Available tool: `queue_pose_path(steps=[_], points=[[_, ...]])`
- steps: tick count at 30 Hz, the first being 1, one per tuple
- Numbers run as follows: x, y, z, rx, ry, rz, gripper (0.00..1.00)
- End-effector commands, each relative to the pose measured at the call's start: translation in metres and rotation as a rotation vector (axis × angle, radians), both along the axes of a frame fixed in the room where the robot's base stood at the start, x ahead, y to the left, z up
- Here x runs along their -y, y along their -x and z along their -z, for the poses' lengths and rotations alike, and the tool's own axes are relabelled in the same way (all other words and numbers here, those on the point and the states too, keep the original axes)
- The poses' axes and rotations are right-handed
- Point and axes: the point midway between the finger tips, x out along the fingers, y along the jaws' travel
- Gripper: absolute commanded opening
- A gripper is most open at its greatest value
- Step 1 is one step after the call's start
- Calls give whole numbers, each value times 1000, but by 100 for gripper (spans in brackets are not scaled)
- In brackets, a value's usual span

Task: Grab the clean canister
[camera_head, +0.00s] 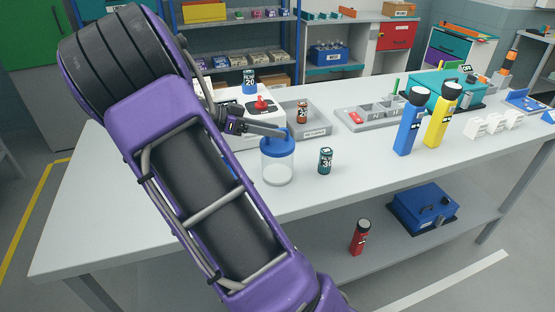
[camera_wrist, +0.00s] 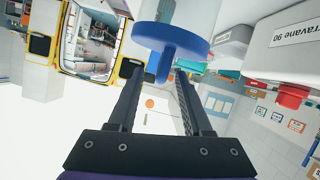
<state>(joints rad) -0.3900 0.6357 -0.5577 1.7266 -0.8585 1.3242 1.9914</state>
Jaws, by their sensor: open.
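A clear canister (camera_head: 277,165) with a blue lid stands upright on the white table; its body looks empty. In the wrist view its blue lid (camera_wrist: 170,42) with a round knob shows upside down at the top, just beyond the fingertips. My gripper (camera_head: 281,131) reaches in from the left at the height of the lid, one dark finger showing by it. In the wrist view my gripper (camera_wrist: 155,72) is open, with the knob near the gap between its fingers. I cannot tell whether a finger touches the lid.
A white box (camera_head: 240,125) with a red button and a blue battery (camera_head: 249,82) stands behind the canister. A green battery (camera_head: 325,160) is close at its right. A grey tray (camera_head: 318,132) and blue and yellow flashlights (camera_head: 409,125) stand farther right. The table's front is clear.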

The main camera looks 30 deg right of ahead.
Motion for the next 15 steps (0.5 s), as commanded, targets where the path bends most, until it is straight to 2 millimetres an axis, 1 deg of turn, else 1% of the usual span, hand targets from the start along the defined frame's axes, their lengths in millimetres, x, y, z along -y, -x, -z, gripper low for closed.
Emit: queue_pose_path(steps=[7,8,9,11,15], points=[[3,1,1,1,-1,-2,50],[3,1,1,1,-1,-2,48],[3,1,1,1,0,-2,41],[3,1,1,0,0,-1,30],[3,1,1,0,0,-1,5]])
